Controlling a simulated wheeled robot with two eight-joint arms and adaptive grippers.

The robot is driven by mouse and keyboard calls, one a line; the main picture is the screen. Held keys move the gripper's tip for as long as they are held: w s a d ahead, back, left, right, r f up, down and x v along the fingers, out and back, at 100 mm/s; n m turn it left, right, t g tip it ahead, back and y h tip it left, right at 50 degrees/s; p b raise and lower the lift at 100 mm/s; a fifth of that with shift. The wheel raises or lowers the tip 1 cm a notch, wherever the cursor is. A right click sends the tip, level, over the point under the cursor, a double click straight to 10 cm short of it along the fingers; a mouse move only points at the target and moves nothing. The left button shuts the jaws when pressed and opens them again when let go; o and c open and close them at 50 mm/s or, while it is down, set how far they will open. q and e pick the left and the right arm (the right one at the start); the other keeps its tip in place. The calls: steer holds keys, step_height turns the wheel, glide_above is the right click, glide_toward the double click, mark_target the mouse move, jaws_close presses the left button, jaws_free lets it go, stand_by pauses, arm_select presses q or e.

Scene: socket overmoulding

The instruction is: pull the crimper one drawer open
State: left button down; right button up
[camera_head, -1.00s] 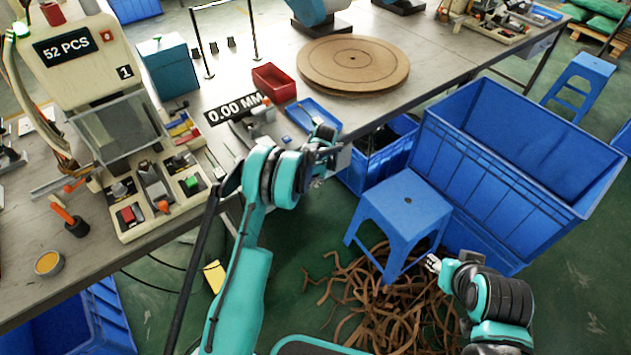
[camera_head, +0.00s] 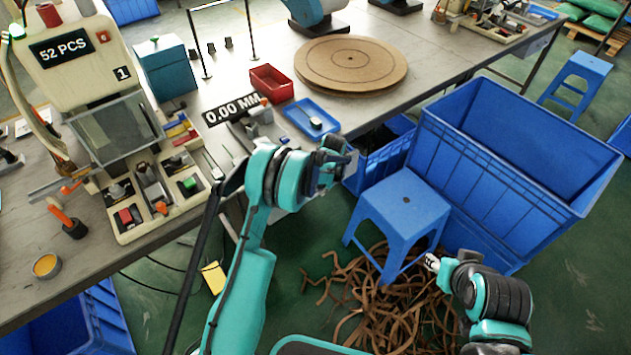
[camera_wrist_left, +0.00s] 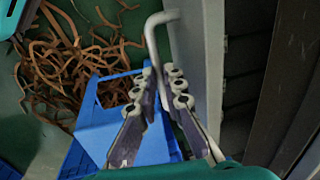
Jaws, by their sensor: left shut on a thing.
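The drawer front (camera_wrist_left: 192,60) is a pale grey panel in the left wrist view, with a pale bent bar handle (camera_wrist_left: 152,38) standing out from it. My left gripper (camera_wrist_left: 162,75) is shut on the handle, its two fingers on either side of the bar. In the head view, my left gripper (camera_head: 332,168) is at the table's front edge, and its wrist hides most of the drawer. The crimper marked 1 (camera_head: 70,75) stands on the table at the left. My right gripper (camera_head: 432,262) is low beside the stool, away from the drawer; its fingers are too small to read.
A blue stool (camera_head: 405,205) and a large blue crate (camera_head: 500,150) stand right of my left gripper. Brown strips (camera_head: 365,300) lie on the floor below. The table (camera_head: 225,80) carries a blue tray (camera_head: 298,108), a red bin (camera_head: 270,78) and a round board (camera_head: 350,85).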

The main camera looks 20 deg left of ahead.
arm_select(q)
steer(key=s+d, duration=1.6)
steer(key=d, duration=0.5)
steer(key=shift+s+d, duration=0.15)
steer(key=shift+s, duration=0.15)
steer(key=c, duration=1.9)
jaws_free()
steer(key=r, duration=0.4)
steer(key=s+d+r, duration=0.1)
steer(key=r, duration=0.6)
steer(key=shift+s+d+r, duration=0.15)
steer(key=shift+d+r, duration=0.2)
steer(key=shift+r, duration=0.05)
